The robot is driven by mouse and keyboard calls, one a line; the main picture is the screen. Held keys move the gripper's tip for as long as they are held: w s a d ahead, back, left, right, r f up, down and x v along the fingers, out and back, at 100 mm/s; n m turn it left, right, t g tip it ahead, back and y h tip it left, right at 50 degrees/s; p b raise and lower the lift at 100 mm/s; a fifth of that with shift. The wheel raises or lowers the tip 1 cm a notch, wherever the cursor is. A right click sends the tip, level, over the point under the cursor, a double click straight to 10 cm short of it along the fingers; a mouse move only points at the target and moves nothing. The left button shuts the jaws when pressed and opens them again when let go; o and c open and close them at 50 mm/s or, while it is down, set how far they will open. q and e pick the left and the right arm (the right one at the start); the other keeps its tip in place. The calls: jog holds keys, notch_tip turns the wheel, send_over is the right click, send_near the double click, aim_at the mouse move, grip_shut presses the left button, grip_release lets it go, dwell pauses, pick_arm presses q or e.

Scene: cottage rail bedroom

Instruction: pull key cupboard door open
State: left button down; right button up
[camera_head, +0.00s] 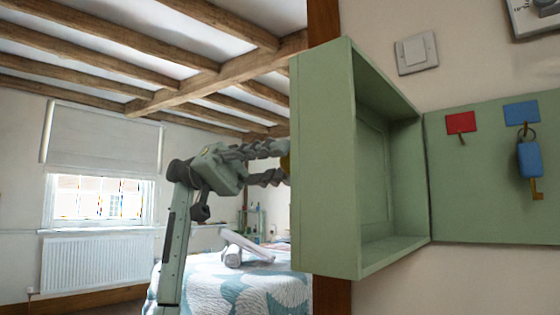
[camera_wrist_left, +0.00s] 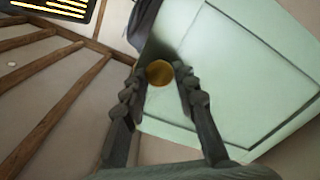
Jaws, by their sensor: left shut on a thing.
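The key cupboard's pale green door (camera_head: 340,160) is a deep, box-like panel. It stands swung well out from the green back panel (camera_head: 480,190) on the wall, and its hollow inside faces me. My left gripper (camera_head: 280,163) reaches the door's outer face from the left. In the left wrist view the left gripper (camera_wrist_left: 160,88) has its fingers on both sides of a round brass knob (camera_wrist_left: 160,72) on the green door face (camera_wrist_left: 235,75), shut on it. In the head view the door edge hides most of the knob. My right gripper is not in view.
A key with a blue fob (camera_head: 530,160) hangs under a blue label (camera_head: 521,112), beside a red label (camera_head: 461,122) with a hook. A light switch (camera_head: 416,53) is above. A bed (camera_head: 240,288), radiator (camera_head: 97,263) and window lie behind my left arm.

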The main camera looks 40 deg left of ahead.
pick_arm(q)
jog(key=shift+f, duration=0.2)
dwell(0.3)
jog(key=c, duration=1.2)
grip_release()
jog(key=shift+o, duration=0.2)
jog(key=shift+a+r, duration=0.1)
jog(key=a, duration=1.2)
jog(key=shift+s, duration=0.35)
jog(key=shift+d, duration=0.1)
